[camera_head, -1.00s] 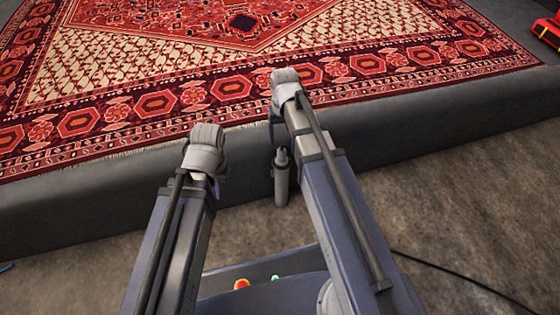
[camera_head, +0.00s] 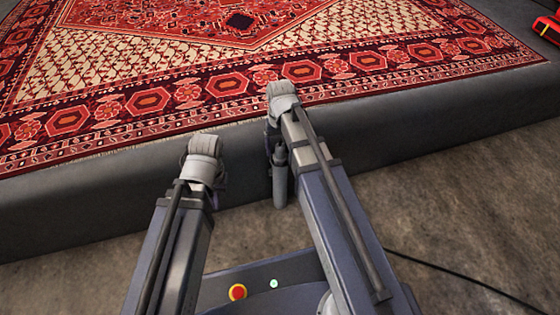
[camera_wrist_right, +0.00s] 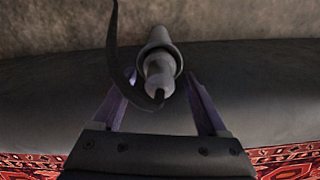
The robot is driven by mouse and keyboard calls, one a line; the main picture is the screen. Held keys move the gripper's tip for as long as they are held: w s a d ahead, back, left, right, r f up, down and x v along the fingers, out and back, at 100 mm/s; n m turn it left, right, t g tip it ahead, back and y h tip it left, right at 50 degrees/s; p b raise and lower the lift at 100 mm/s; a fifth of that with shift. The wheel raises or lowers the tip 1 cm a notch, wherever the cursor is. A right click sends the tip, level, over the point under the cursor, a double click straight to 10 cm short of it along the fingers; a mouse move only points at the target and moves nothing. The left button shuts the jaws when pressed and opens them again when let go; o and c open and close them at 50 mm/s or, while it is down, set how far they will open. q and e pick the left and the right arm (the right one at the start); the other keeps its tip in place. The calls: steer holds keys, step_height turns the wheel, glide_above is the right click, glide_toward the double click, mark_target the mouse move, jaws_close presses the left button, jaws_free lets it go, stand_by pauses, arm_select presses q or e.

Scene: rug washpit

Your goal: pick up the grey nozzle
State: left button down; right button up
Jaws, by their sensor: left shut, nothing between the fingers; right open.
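The grey nozzle (camera_head: 280,180) is a slim grey cylinder with a collar, roughly upright beside the dark grey pit wall in the head view. In the right wrist view the nozzle (camera_wrist_right: 158,68) shows end-on between the spread fingers, nearer their tips, with a dark curved strip beside it. My right gripper (camera_wrist_right: 160,92) is open around it, and I see no clear contact. In the head view my right gripper (camera_head: 272,142) is at the nozzle's upper end, partly hidden by its wrist. My left gripper (camera_head: 214,196) is shut and empty, left of the nozzle, mostly hidden behind its wrist.
A red patterned rug (camera_head: 150,100) lies on the raised dark grey ledge (camera_head: 90,200). A black cable (camera_head: 460,276) runs over the brown floor (camera_head: 450,215) at right. A red object (camera_head: 546,28) sits at the far right. Floor right of my right arm is mostly clear.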

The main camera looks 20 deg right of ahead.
steer(key=shift+f, duration=0.25)
jaws_close()
stand_by(0.4)
